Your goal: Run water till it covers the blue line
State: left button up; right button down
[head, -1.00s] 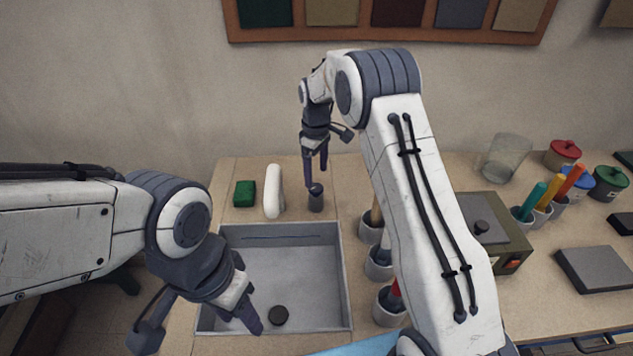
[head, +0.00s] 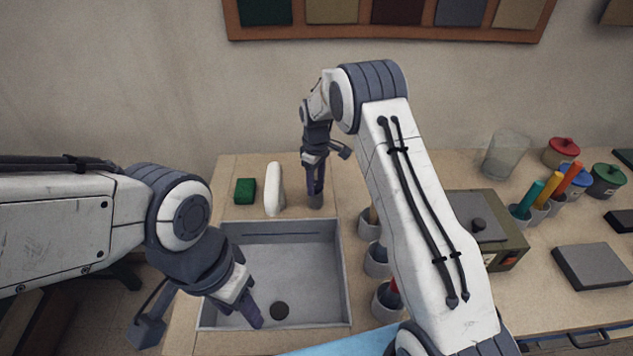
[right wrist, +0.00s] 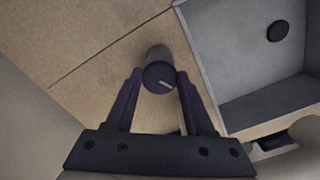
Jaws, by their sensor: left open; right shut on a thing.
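The grey sink (head: 345,290) is set into the counter, with a dark round drain or plug (head: 280,310) on its floor. A thin line (head: 290,235), looking dark here, runs along its inner back wall. I see no water in the sink or falling from the white spout (head: 273,190) behind it. My right gripper (head: 316,192) points down and is shut on the dark round knob (head: 316,202) right of the spout. In the right wrist view the knob (right wrist: 160,75) with its pale mark sits between the fingers. My left gripper (head: 250,315) is open and empty over the sink's front left.
A green sponge (head: 245,190) lies left of the spout. Several grey cups (head: 376,262) with tools stand along the sink's right side. Further right are an olive box (head: 485,225), a clear glass (head: 505,155), lidded pots (head: 562,152) and a grey slab (head: 592,266).

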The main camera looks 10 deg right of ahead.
aim_at(316, 185)
jog(key=m, duration=0.3)
jog(key=shift+m, duration=0.4)
jog(key=shift+c, duration=1.3)
grip_release()
jog(key=shift+r, duration=0.15)
jog(key=shift+r+b, duration=0.4)
notch_tip(316, 185, up, 10)
jog(key=b, duration=0.1)
jog(key=shift+f+b, duration=0.25)
jog(key=shift+b, duration=0.1)
